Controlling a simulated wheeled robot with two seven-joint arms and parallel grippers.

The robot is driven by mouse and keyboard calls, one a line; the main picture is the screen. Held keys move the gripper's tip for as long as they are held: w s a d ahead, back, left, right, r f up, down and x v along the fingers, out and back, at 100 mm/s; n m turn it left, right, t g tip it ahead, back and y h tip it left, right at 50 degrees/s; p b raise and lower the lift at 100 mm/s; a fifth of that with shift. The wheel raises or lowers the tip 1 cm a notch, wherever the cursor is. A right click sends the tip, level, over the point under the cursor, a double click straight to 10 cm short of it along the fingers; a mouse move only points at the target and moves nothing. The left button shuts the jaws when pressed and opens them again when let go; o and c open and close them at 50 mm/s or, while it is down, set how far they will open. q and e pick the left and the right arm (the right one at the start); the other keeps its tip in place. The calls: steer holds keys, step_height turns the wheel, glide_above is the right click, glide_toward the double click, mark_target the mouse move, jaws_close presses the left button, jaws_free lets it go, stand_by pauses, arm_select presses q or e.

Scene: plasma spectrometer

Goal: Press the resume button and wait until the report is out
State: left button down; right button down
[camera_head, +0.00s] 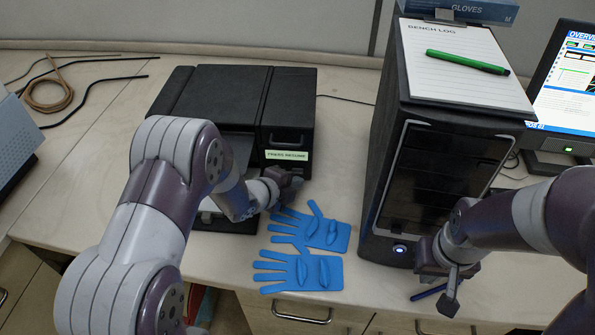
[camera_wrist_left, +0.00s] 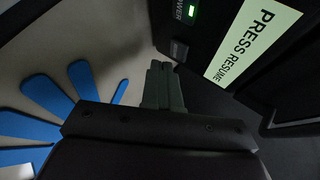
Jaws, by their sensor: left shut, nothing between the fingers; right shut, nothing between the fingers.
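The black printer (camera_head: 225,90) stands on the bench at the left, with a pale "PRESS RESUME" label (camera_head: 287,155) on its front. The left wrist view shows that label (camera_wrist_left: 252,42) close up, a lit green power light (camera_wrist_left: 191,11) and a small dark button (camera_wrist_left: 179,50) below the light. My left gripper (camera_head: 292,181) is shut and empty at the printer's front, below the label. Its closed fingertips (camera_wrist_left: 160,68) are close to the button; I cannot tell whether they touch it. My arm partly hides the printer's output area. My right gripper (camera_head: 448,292) is shut and empty.
Blue gloves (camera_head: 318,272) lie on the bench before the printer. A black computer tower (camera_head: 385,165) stands right of it, carrying a clipboard (camera_head: 460,75) with a green marker (camera_head: 468,61). A monitor (camera_head: 565,90) is at the far right. Cables (camera_head: 45,92) lie at the left.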

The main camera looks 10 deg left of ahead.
arm_select(q)
steer(key=shift+w, duration=0.1)
stand_by(0.7)
steer(key=shift+w, duration=0.35)
steer(key=shift+w, duration=0.15)
stand_by(0.4)
steer(key=shift+w+r+b, duration=0.15)
steer(key=shift+w+b, duration=0.05)
steer(key=shift+b, duration=0.1)
steer(key=shift+w, duration=0.1)
stand_by(0.4)
steer(key=shift+s+a+f, duration=0.15)
steer(key=shift+s+f, duration=0.05)
steer(key=shift+s, duration=0.65)
